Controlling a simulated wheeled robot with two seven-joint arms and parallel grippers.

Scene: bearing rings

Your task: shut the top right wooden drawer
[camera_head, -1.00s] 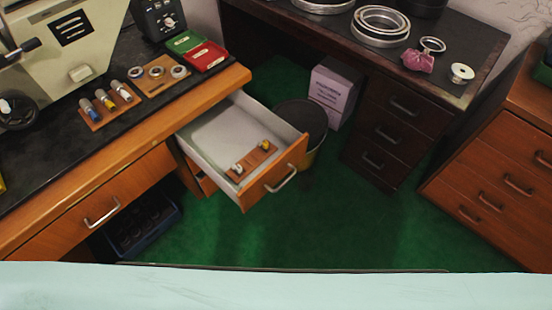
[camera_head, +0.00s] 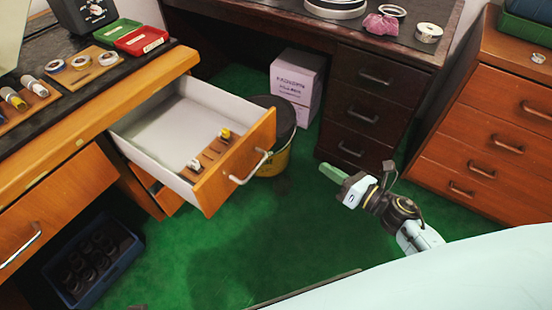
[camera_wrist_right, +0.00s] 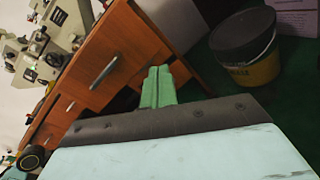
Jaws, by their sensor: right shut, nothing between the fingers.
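The top right wooden drawer (camera_head: 240,150) of the left workbench is pulled well out, with its metal bar handle (camera_head: 250,168) facing the open floor. Its pale interior holds a small wooden rack with a few little parts. My right gripper (camera_head: 333,173) is shut and empty, its green fingers pointing left toward the drawer front. It is clearly apart from the drawer, to the right of the handle. In the right wrist view, the shut fingers (camera_wrist_right: 158,85) show in front of wooden drawer fronts. My left gripper is not in view.
A black-lidded yellow bucket (camera_head: 275,130) stands just behind the drawer. A pink-white box (camera_head: 297,85) is beside the dark desk (camera_head: 365,95). A brown drawer cabinet (camera_head: 490,130) stands at right. A blue crate (camera_head: 90,260) lies under the bench. Green floor is clear before the drawer.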

